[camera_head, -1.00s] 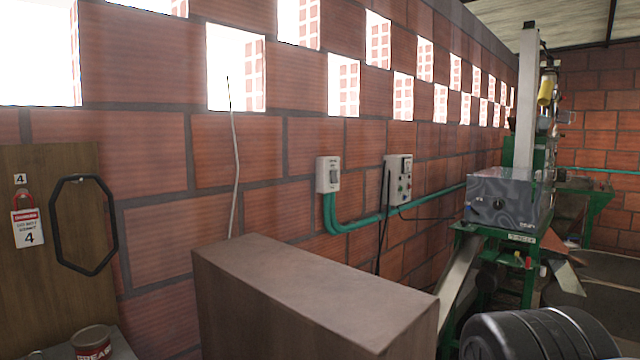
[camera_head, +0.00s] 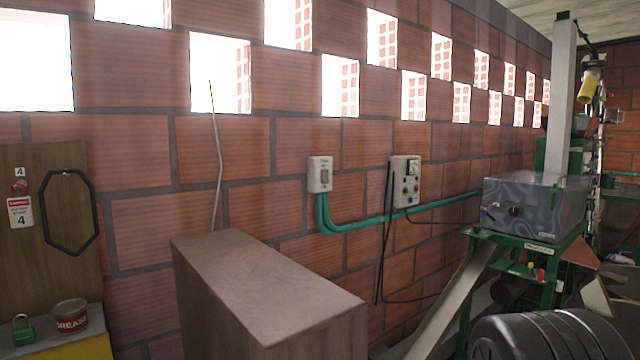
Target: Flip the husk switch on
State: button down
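A small light-grey switch box (camera_head: 320,174) with a dark rocker on its face is fixed to the brick wall near the middle of the view. A green conduit leaves its underside. To its right hangs a larger grey control box (camera_head: 404,181) with several buttons and a small dial or window. The labels are too small to read, so I cannot tell which one is the husk switch or how the rocker is set. My gripper is not in view.
A brown cabinet-like box (camera_head: 268,284) stands below the switch box. Green-framed machinery (camera_head: 530,212) and a black barrel (camera_head: 545,334) stand at the right. A wooden board (camera_head: 45,235) with a lockout tag, a grease tin (camera_head: 70,316) and a green padlock (camera_head: 23,330) are at the left.

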aim_at(324, 173)
jog(key=l+u, duration=0.3)
jog(key=l, duration=0.85)
jog(key=i+l+u, duration=0.1)
jog(key=l, duration=0.25)
jog(key=i+l+u, duration=0.1)
jog(key=l, duration=0.3)
jog(key=i+l+u, duration=0.15)
jog(key=l, duration=0.2)
jog(key=i+l+u, duration=0.25)
jog(key=i+l, duration=0.2)
jog(key=l, duration=0.2)
jog(key=i+l+u, duration=0.25)
jog(key=i+l, duration=0.25)
jog(key=i, duration=0.15)
jog(key=i+l+u, duration=0.1)
jog(key=i+l, duration=0.35)
